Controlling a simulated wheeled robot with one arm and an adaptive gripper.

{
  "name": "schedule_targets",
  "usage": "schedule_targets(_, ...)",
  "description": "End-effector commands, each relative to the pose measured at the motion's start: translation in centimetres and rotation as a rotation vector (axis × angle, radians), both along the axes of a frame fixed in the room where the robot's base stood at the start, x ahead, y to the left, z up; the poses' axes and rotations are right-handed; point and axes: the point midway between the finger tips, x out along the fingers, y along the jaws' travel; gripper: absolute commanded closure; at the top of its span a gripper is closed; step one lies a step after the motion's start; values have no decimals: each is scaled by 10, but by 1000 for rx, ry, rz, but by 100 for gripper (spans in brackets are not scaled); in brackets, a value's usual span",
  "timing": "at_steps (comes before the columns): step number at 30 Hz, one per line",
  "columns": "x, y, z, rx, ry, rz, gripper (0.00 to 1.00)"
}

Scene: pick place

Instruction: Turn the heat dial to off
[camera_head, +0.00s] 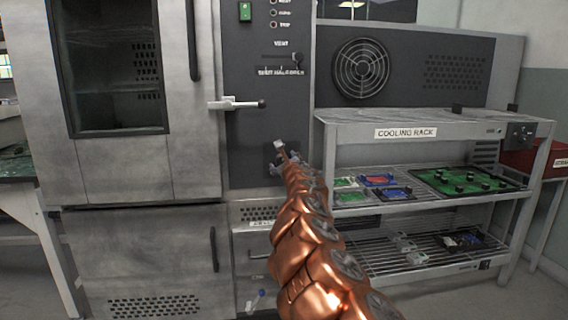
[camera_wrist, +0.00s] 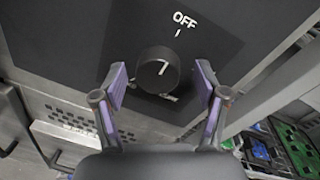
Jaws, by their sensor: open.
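The heat dial (camera_wrist: 159,71) is a round black knob with a pale pointer line, on a dark panel. It shows in the wrist view between my fingers. The white word OFF (camera_wrist: 184,19) and a short tick are printed above it. The pointer line is near upright, tilted slightly towards the tick. My gripper (camera_wrist: 160,80) is open, with one purple-padded finger on each side of the dial and gaps to it. In the head view my gripper (camera_head: 278,160) is at the lower part of the dark panel, and my copper arm hides much of the area around the dial.
A grey oven with a glass door (camera_head: 115,65) stands left of the panel, and a lever handle (camera_head: 236,104) sticks out above my gripper. The cooling rack (camera_head: 437,120) with circuit boards stands to the right. A perforated drawer front (camera_wrist: 75,122) lies below the panel.

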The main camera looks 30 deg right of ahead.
Motion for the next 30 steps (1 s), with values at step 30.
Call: schedule_targets(30,-51,17,1,-2,5,-3,27)
